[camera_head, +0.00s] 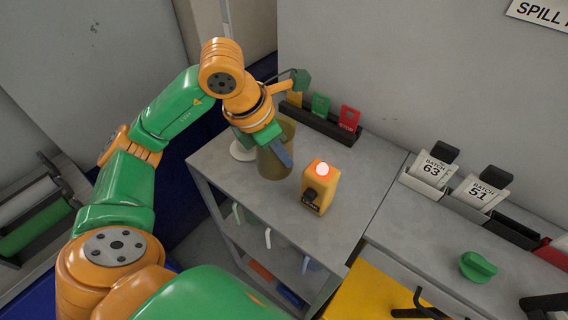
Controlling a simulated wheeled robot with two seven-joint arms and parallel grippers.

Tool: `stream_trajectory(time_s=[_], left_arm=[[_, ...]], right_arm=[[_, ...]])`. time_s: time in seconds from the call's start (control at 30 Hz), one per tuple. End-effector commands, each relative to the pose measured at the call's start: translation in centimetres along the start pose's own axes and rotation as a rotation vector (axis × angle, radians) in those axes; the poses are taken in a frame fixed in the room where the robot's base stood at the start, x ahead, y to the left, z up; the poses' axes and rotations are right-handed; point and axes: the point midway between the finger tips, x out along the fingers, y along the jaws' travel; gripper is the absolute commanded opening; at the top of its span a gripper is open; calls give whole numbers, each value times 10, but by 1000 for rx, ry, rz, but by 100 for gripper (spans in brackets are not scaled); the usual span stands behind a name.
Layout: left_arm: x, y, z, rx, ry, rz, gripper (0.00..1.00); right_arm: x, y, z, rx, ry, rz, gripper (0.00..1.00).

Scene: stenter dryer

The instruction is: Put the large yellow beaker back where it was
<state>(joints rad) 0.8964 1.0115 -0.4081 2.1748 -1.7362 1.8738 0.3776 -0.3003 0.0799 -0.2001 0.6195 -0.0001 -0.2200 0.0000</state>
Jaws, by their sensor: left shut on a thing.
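The large yellow beaker (272,163) is a translucent olive-yellow vessel, upright at the left part of the grey cart top (345,205). My left gripper (276,140) reaches over it from above and is shut on its upper wall. The beaker's base is at or very near the surface; I cannot tell whether it touches. A white round disc (243,151) shows just left of the beaker, partly hidden by my gripper and the beaker. My right gripper is not in view.
An orange box with a glowing lamp (319,186) stands close to the beaker's right. A dark rack (322,123) with coloured cards is behind. Batch card holders (428,175) and a green knob (478,266) are at right. Jugs hang on the lower shelf. The cart top's front middle is clear.

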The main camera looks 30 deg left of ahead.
Motion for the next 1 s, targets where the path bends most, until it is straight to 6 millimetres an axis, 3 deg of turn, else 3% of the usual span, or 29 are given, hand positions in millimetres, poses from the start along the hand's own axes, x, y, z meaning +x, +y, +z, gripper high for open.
stream_trajectory(time_s=[0.1,0.2,0.53,0.57,0.6,0.67,1.0], left_arm=[[24,-1,-11,-1,7,-2,0],[35,-1,-15,2,3,-1,0],[40,-1,-16,2,0,0,0],[39,-1,-16,2,1,-1,19],[38,-1,-16,2,1,-1,30],[38,-1,-16,2,1,-1,41],[33,0,-14,2,0,0,41]], right_arm=[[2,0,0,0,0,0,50],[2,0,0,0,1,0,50],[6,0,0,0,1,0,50],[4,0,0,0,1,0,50],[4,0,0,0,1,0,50],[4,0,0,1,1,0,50],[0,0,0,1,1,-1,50]])
